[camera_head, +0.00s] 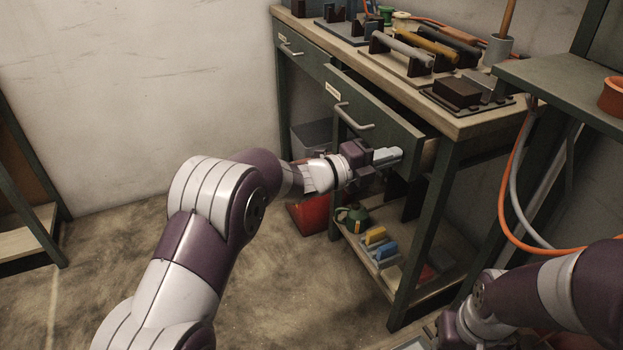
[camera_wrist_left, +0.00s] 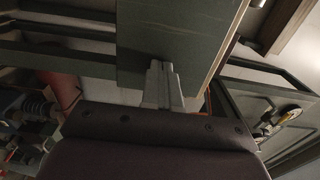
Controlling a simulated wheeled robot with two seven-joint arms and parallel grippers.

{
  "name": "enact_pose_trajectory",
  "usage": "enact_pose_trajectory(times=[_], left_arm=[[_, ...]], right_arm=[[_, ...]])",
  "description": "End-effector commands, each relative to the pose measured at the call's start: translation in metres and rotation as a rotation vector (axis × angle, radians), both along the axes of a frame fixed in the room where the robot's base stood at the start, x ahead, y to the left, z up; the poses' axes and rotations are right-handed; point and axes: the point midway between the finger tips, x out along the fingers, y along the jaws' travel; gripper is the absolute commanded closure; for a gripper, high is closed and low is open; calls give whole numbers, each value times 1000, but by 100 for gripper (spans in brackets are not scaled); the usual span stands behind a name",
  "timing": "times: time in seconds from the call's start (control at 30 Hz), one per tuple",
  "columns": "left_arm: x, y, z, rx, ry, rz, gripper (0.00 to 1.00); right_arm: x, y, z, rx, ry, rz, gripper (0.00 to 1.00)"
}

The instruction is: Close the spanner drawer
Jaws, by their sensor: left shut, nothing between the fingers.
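The spanner drawer (camera_head: 368,112) is a dark green drawer under the workbench top, with a pale label and a grey bar handle (camera_head: 354,119). It stands partly pulled out, and its right side wall shows. My left gripper (camera_head: 398,154) is shut and empty at the lower right of the drawer front. In the left wrist view its shut fingers (camera_wrist_left: 163,82) point at the green drawer panel (camera_wrist_left: 170,40); whether they touch it I cannot tell. My right arm shows at the lower right of the head view, but its gripper is not clearly visible.
A second drawer (camera_head: 301,55) with a handle sits to the left and looks shut. Tools on stands (camera_head: 405,55) fill the benchtop. A lower shelf (camera_head: 375,262) holds a green can and small blocks. A red bin (camera_head: 308,217) stands below. Orange hose hangs at right.

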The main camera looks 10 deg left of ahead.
Motion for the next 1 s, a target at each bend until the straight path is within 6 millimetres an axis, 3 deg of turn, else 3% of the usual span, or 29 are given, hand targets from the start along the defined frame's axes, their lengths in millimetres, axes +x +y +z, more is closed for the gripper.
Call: enact_pose_trajectory(times=[0.2,0.4,1.0], left_arm=[[18,-28,0,0,0,-2,100],[27,-39,0,1,1,0,100],[29,-43,5,-5,-7,0,100]], right_arm=[[0,0,2,0,0,0,58],[0,0,3,0,0,0,58],[0,0,3,0,0,0,58]])
